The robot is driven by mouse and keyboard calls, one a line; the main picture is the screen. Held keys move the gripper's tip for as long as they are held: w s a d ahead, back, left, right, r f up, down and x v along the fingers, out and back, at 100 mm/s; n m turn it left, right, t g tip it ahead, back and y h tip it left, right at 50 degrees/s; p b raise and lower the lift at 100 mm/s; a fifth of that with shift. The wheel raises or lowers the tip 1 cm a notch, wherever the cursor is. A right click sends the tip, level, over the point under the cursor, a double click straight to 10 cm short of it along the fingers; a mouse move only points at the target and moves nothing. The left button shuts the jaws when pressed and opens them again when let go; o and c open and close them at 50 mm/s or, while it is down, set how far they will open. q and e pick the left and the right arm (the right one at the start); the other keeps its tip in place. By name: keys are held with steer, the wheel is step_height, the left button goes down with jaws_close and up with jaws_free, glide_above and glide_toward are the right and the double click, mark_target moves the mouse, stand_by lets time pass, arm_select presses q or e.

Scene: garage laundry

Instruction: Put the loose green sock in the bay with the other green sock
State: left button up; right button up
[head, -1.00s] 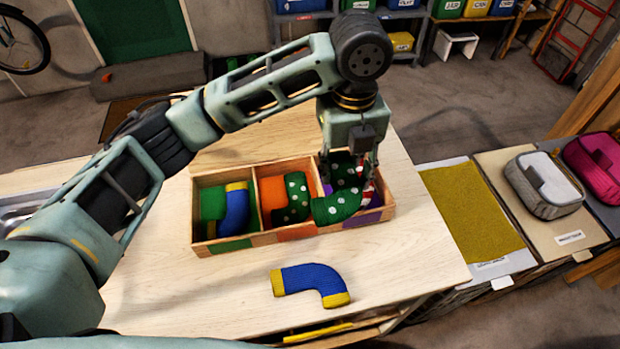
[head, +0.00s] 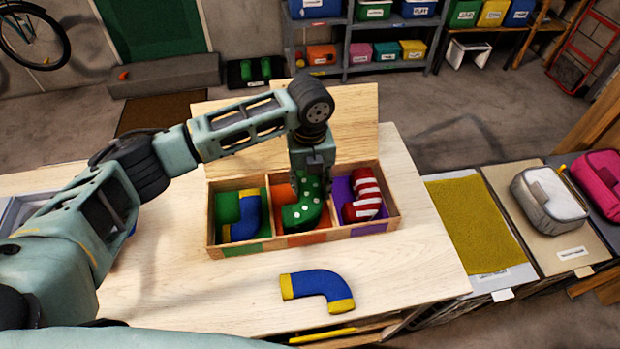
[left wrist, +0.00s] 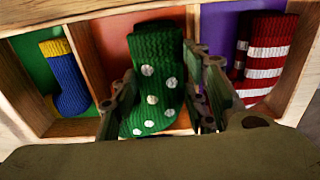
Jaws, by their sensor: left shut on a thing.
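The open wooden box (head: 232,251) has three bays: green at left, orange in the middle (head: 281,192), purple at right. My left gripper (head: 311,186) points down over the orange bay, shut on a green sock with white dots (head: 303,214). In the left wrist view the green sock (left wrist: 152,88) lies between the fingers (left wrist: 162,98), over the orange floor. Only one green sock can be made out; the other is hidden or overlapped by it. I cannot tell whether the held sock touches the bay floor. My right gripper is not in view.
A blue sock with yellow ends (head: 318,285) lies on the table in front of the box. A blue-and-yellow sock (head: 244,219) is in the green bay, a red-and-white striped sock (head: 365,194) in the purple bay. A grey pouch (head: 549,197) sits at the right.

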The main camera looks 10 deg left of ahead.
arm_select(q)
steer(key=shift+f, duration=0.2)
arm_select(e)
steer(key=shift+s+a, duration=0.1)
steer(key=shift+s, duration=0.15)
arm_select(q)
steer(key=shift+f, duration=0.45)
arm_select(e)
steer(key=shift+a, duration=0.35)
arm_select(q)
steer(key=o, duration=1.1)
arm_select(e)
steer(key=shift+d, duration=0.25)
